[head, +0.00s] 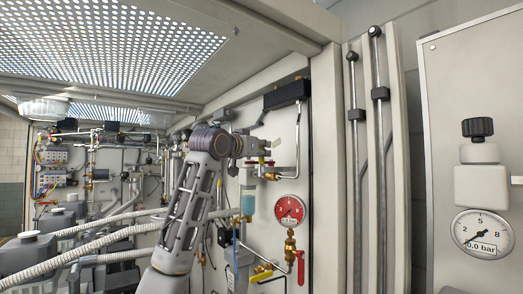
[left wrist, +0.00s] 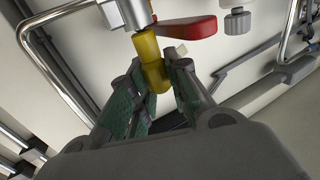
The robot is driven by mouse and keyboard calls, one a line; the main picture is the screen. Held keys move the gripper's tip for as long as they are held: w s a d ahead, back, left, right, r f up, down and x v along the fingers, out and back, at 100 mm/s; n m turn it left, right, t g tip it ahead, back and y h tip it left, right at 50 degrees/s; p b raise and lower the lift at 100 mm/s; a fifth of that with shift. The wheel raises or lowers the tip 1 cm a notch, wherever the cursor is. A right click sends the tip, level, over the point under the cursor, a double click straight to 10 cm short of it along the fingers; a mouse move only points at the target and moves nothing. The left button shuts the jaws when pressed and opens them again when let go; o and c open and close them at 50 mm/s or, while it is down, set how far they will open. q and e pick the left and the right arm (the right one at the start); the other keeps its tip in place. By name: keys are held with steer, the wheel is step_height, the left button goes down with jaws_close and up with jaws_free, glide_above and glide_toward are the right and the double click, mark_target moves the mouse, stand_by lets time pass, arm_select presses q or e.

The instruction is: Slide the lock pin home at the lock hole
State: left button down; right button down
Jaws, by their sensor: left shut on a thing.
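My left gripper (head: 262,147) reaches up to the cabinet's back panel. In the left wrist view its two green-padded fingers (left wrist: 157,95) are closed in around a yellow, rounded piece, which looks like the lock pin (left wrist: 153,70). The fingers hide part of it. Its upper end meets or overlaps a grey metal valve body (left wrist: 128,12); I cannot tell whether they touch. A red lever (left wrist: 185,30) sticks out beside the valve body. I cannot make out the lock hole. My right gripper is not in view.
A red-faced gauge (head: 290,211) and a yellow-handled valve (head: 262,275) sit below the gripper on the panel. A clear filter bowl with blue liquid (head: 247,204) hangs close by. A bent metal pipe (left wrist: 62,75) runs left of the fingers in the wrist view.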

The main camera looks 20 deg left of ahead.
arm_select(q)
steer(key=shift+f, duration=0.25)
stand_by(0.7)
steer(key=c, duration=1.3)
jaws_free()
steer(key=shift+s, duration=0.15)
steer(key=shift+v, duration=5.8)
